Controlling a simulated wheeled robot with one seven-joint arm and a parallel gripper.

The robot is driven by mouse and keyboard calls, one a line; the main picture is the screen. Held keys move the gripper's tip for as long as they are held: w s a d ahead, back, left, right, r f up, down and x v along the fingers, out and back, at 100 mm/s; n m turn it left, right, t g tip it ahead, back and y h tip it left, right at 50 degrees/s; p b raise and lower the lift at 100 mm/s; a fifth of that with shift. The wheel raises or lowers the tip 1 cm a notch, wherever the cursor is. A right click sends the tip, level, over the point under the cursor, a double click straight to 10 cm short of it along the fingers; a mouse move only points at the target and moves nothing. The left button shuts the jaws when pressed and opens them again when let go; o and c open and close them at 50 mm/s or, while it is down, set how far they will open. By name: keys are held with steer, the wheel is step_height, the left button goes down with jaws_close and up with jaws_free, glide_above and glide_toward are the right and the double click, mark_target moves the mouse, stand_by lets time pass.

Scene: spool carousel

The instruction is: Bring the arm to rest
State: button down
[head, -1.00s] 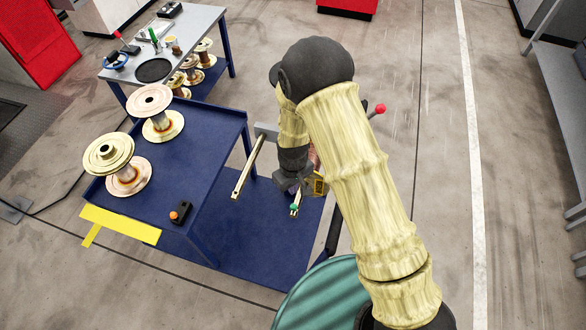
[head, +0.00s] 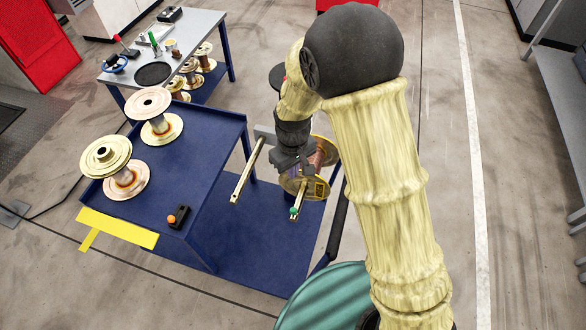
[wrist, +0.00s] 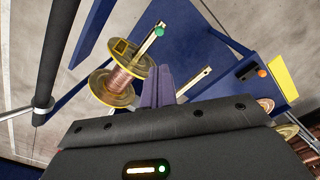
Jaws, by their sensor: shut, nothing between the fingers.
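My arm (head: 378,180) reaches forward over the right side of the blue cart, its black elbow high in the head view. My gripper (wrist: 157,86) is shut and empty; its purple fingers show close together in the wrist view. In the head view its dark body (head: 292,158) partly covers a spool with gold flanges (head: 318,187). In the wrist view this copper-wound spool (wrist: 122,82) sits on a bar with a green tip (wrist: 159,31), beside the fingers and apart from them in the picture.
A second bar (head: 247,170) is empty. Two spools (head: 125,177) (head: 160,127) and a small black box with an orange button (head: 179,215) stand on the blue cart (head: 190,165). A grey table (head: 195,30) with tools stands behind. Open floor (head: 510,200) lies to the right.

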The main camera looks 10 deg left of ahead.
steer(key=shift+d, duration=0.1)
steer(key=s+d+r+m+t, duration=0.1)
steer(key=s+d+r+m, duration=0.1)
steer(key=d, duration=0.6)
steer(key=s+d+r+m, duration=0.2)
steer(key=d+r+m, duration=0.2)
steer(key=d, duration=0.5)
steer(key=s+d+r+m+t, duration=0.1)
steer(key=s+d+r+m, duration=0.2)
steer(key=d+r, duration=0.3)
steer(key=shift+d+m+t, duration=0.3)
steer(key=shift+d+m, duration=0.1)
steer(key=shift+d, duration=0.85)
steer(key=shift+s, duration=0.1)
